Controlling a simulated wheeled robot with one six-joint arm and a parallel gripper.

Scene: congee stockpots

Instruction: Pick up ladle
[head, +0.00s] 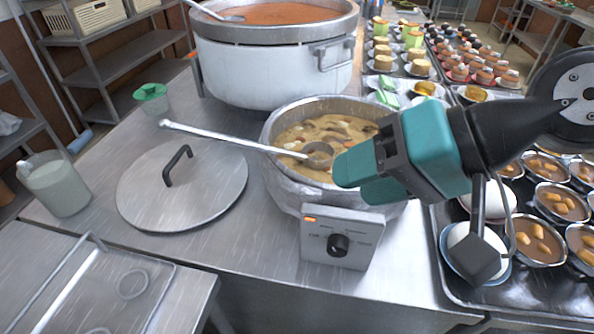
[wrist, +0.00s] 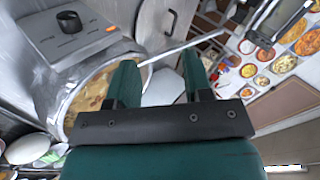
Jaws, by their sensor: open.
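A metal ladle (head: 225,138) rests in the smaller stockpot (head: 283,181), which holds a chunky tan congee. Its bowl sits at the surface, and its long handle leans over the rim to the left. My teal gripper (head: 357,180) hangs above the pot's right side, just right of the ladle bowl, open and empty. In the wrist view, the ladle handle (wrist: 182,49) runs diagonally past the fingertips of my gripper (wrist: 158,60). The bowl is hidden in that view. I cannot tell how far the handle is from the fingers.
A large stockpot (head: 270,67) with a second ladle (head: 215,13) stands behind. A lid (head: 182,187) lies on the counter at left. A control box (head: 340,238) fronts the smaller pot. A tray (head: 520,285) of filled bowls is at right. Some counter left of the pot is bare.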

